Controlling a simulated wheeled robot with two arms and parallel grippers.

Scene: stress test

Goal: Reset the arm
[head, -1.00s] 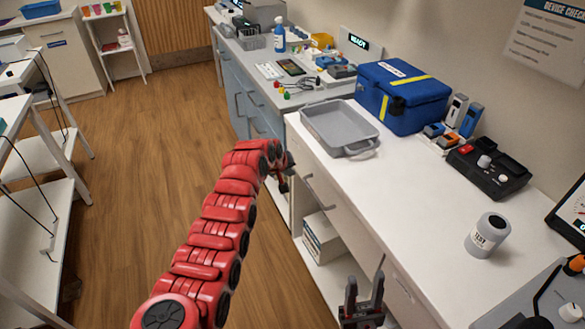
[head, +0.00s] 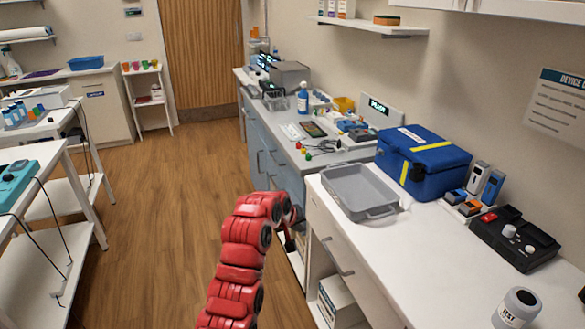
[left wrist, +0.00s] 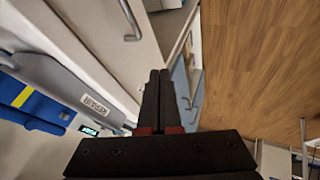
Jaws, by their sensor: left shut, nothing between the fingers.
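My red left arm rises from the bottom of the head view and bends at the top. Its dark left gripper (head: 293,228) is partly hidden behind the last red link, beside the front of the white counter. In the left wrist view the two black fingers (left wrist: 158,78) lie together, shut and empty, with the counter front to the left and the floor to the right. My right gripper is not in view.
The white counter (head: 400,258) holds a grey tray (head: 348,195), a blue case (head: 423,165), a black control box (head: 513,240) and a TEST jar (head: 518,308). White carts stand at left. The wooden floor (head: 165,220) between is clear.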

